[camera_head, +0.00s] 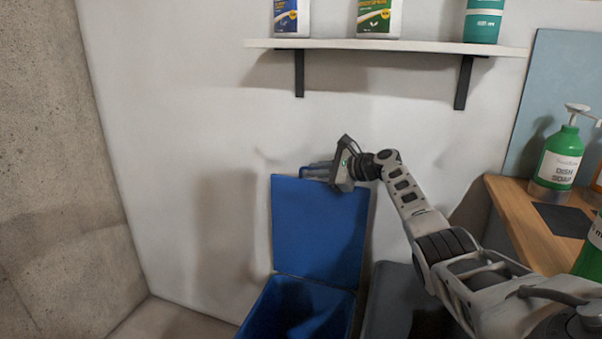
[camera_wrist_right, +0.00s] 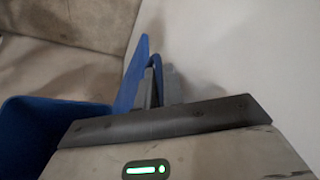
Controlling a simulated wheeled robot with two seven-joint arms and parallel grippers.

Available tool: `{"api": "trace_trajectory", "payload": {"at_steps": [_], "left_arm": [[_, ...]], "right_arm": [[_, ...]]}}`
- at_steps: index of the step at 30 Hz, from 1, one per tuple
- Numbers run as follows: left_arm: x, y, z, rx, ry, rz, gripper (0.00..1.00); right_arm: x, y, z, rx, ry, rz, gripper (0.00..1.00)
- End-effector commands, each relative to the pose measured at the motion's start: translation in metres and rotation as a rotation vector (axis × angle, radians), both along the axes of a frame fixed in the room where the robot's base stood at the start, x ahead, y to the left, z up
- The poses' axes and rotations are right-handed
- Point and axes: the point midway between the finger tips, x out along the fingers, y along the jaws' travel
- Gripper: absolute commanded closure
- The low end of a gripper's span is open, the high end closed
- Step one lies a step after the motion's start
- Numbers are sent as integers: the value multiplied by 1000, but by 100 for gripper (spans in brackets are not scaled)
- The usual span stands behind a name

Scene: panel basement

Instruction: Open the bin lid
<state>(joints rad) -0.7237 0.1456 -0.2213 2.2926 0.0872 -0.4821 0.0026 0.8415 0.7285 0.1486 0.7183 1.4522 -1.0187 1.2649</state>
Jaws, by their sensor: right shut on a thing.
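The blue bin (camera_head: 297,309) stands on the floor at the bottom middle of the head view. Its blue lid (camera_head: 318,232) is raised about upright near the white wall, hinged at the bin's rear rim, so the bin's mouth is uncovered. My right gripper (camera_head: 318,173) is at the lid's top edge, shut on the lid. In the right wrist view the lid (camera_wrist_right: 131,76) shows edge-on at the fingers (camera_wrist_right: 154,84), and the bin (camera_wrist_right: 28,135) is at the left. The fingers partly hide the lid's top edge. My left gripper is not in view.
A white shelf (camera_head: 400,46) with bottles hangs above the lid. A grey bin or box (camera_head: 385,300) stands right beside the blue bin. A wooden counter (camera_head: 535,228) with a green soap bottle (camera_head: 558,160) is at the right. Floor to the left is clear.

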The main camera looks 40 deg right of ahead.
Motion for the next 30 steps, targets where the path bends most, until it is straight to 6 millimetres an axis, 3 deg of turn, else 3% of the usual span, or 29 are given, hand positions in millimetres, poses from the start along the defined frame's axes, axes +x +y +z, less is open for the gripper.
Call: {"api": "trace_trajectory", "payload": {"at_steps": [16,19,30], "left_arm": [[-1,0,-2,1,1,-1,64],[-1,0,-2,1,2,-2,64],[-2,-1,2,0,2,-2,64]], "right_arm": [[-5,-6,-3,2,4,7,100],[-5,-6,-3,2,4,7,69],[-7,-7,1,1,1,4,69]]}}
